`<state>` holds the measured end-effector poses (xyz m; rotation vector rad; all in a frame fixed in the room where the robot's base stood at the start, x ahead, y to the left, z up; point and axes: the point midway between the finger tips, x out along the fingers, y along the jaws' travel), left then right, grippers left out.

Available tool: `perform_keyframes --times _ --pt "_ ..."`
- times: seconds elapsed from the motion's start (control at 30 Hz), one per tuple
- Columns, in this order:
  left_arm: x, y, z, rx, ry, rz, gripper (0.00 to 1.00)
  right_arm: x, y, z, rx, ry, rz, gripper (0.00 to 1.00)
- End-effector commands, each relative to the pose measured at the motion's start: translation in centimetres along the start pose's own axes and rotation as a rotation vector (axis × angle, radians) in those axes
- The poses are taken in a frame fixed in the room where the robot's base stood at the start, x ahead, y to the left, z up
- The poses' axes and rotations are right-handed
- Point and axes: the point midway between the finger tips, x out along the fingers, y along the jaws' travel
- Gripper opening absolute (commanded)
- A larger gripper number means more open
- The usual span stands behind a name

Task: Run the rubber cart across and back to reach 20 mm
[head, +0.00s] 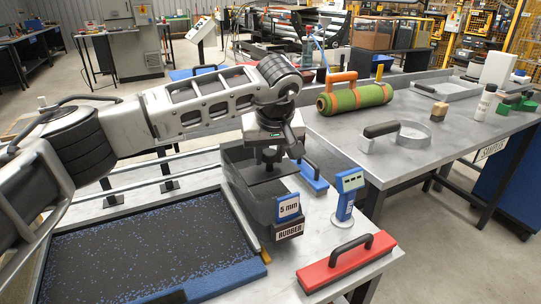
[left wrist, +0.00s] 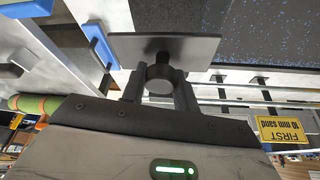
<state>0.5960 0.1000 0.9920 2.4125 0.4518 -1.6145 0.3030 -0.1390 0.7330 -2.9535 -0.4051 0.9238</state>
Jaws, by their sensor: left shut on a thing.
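The rubber cart (head: 247,192) is a dark grey box with a blue "5 mm" plate and a "RUBBER" label on its front. It stands at the right end of the framed bed (head: 130,240), whose dark surface is speckled with blue. My left gripper (head: 268,158) is above the cart, shut on its upright knob. In the left wrist view both fingers close around the round knob (left wrist: 160,82) over a flat plate (left wrist: 190,50). My right gripper is in neither view.
A blue gauge post (head: 347,193), a red-based float (head: 346,262) and a blue-based tool (head: 313,175) stand right of the cart. A green turf roll (head: 355,97) lies on the table behind. A yellow "FIRST 10 mm sand" sign (left wrist: 283,130) shows upside down.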

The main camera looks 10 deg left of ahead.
Motion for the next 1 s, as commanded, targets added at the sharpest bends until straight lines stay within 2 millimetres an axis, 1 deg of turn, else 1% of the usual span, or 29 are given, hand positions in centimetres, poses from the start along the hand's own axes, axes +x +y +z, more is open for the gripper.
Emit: perform_keyframes --times 0.1,0.47,0.5,0.53,0.57,0.87,0.97,1.0 --pt "-0.2 0.2 -0.3 -0.004 0.006 0.005 0.00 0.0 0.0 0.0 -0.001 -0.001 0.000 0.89" --pt "-0.2 0.3 -0.4 -0.005 0.009 0.009 0.00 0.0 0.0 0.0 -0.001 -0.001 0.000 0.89" --pt "-0.3 0.3 -0.4 -0.005 0.010 0.009 0.38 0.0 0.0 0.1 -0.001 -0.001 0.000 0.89" --pt "-0.2 0.3 -0.4 -0.005 0.009 0.009 0.46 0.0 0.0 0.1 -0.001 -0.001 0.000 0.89" --pt "-0.2 0.3 -0.4 -0.005 0.008 0.008 0.52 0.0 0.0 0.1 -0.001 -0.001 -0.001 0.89" --pt "-0.2 0.2 -0.2 -0.004 0.004 0.003 0.52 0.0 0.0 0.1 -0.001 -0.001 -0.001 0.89" --pt "-0.9 0.2 -0.2 -0.004 0.004 0.002 0.52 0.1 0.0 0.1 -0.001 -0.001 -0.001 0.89" --pt "-1.4 0.2 -0.3 -0.004 0.005 0.003 0.52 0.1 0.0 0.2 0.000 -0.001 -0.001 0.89"
